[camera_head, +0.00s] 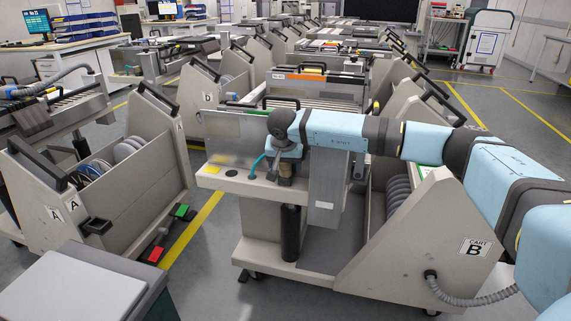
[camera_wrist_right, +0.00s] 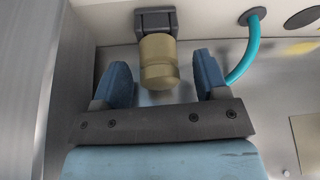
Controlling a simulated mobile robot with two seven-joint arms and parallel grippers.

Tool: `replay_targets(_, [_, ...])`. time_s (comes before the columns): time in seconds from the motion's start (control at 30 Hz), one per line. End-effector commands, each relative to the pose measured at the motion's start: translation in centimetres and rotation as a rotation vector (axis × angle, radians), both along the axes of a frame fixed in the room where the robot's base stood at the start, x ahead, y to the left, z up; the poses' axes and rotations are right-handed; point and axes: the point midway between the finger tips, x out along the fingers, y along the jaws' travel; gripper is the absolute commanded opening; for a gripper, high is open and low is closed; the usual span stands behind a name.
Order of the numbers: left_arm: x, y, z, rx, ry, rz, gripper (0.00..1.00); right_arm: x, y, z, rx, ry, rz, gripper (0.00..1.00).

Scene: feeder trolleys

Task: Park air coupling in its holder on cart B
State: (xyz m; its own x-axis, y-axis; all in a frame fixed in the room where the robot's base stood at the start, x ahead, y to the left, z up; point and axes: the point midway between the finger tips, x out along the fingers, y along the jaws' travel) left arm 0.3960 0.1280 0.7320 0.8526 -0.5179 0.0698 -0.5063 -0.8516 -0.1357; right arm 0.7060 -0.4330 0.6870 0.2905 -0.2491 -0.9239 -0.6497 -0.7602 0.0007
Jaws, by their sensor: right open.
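The air coupling (camera_wrist_right: 158,66) is a brass-coloured cylinder. In the right wrist view its end meets a dark grey holder block (camera_wrist_right: 156,22) on the pale ledge; I cannot tell how deep it sits. In the head view the coupling (camera_head: 286,170) shows small below my right gripper (camera_head: 286,158), at the front ledge of cart B (camera_head: 410,245). My right gripper's two blue fingers (camera_wrist_right: 162,82) are open, one on each side of the coupling, with visible gaps. A teal hose (camera_wrist_right: 240,65) runs from a ledge hole to behind one finger; its far end is hidden. My left gripper is out of view.
A yellow disc (camera_head: 212,169) and a black disc (camera_head: 231,173) lie on the ledge beside the hose. A metal panel (camera_head: 235,135) rises behind it. Cart A (camera_head: 110,200) stands to the left, with a floor aisle and yellow line (camera_head: 190,230) between the carts.

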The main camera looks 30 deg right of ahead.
Motion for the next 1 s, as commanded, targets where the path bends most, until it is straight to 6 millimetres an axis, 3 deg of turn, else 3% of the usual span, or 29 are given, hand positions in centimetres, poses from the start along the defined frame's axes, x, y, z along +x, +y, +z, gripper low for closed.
replay_targets(0.2, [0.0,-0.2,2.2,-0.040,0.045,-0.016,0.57,-1.2,1.0,4.6,0.001,-0.003,0.001,0.67])
replay_targets(0.5, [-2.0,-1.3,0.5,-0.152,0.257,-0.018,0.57,-3.1,2.7,10.6,0.001,-0.002,0.002,0.67])
replay_targets(0.7, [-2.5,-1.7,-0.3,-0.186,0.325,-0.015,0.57,-3.9,3.3,12.4,0.001,-0.001,0.001,0.67])
replay_targets(1.0, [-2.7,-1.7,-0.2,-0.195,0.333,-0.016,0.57,-4.1,3.7,12.5,0.009,0.002,0.002,0.67])
